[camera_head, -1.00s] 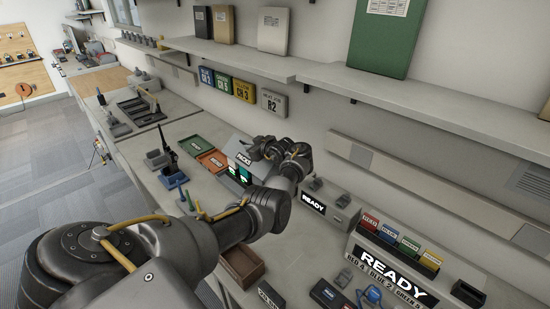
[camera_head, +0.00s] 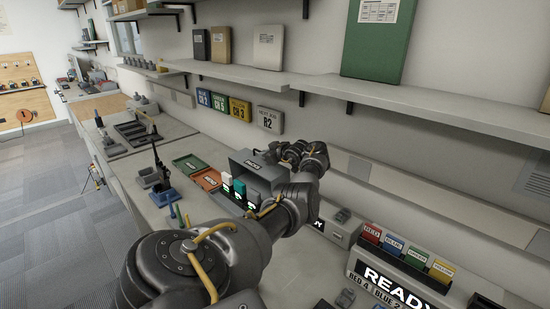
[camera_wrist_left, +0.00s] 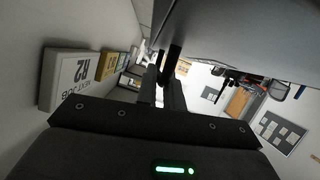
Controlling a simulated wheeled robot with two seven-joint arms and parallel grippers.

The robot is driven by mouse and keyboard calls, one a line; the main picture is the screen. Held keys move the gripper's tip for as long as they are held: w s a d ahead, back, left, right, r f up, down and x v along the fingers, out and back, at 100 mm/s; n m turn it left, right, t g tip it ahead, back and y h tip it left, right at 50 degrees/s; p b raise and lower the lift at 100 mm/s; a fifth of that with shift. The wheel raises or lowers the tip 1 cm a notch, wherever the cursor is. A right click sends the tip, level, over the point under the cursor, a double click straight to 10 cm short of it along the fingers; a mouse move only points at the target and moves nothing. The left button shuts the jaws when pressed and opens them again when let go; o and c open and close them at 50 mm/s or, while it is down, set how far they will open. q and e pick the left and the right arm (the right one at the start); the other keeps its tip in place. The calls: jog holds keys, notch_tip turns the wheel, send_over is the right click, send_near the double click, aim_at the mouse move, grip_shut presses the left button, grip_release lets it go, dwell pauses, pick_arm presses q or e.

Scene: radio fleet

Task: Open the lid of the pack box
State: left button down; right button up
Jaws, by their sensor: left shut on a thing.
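The grey pack box (camera_head: 264,184) stands on the bench, partly hidden by my left arm. Its lid (camera_head: 254,163), with a PACKS label, is tilted up at the back, and the front shows several packs (camera_head: 239,188) with green lights. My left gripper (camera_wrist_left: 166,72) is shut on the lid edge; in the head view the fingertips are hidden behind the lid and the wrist. In the left wrist view a large grey surface, apparently the lid (camera_wrist_left: 235,40), fills the top right. My right gripper is not in view.
Green (camera_head: 188,163) and orange (camera_head: 207,179) trays lie left of the box. A blue holder (camera_head: 163,197) with a radio stands nearer the bench edge. A shelf (camera_head: 400,97) runs above along the wall. A READY rack (camera_head: 395,280) stands at the right.

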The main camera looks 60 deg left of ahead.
pick_arm(q)
jog(key=shift+r, duration=0.1)
jog(key=c, duration=1.5)
grip_release()
jog(key=shift+a, duration=0.1)
notch_tip(320, 180, up, 4)
send_over(282, 172)
jog(key=shift+w+b, duration=0.15)
jog(key=shift+b, duration=0.3)
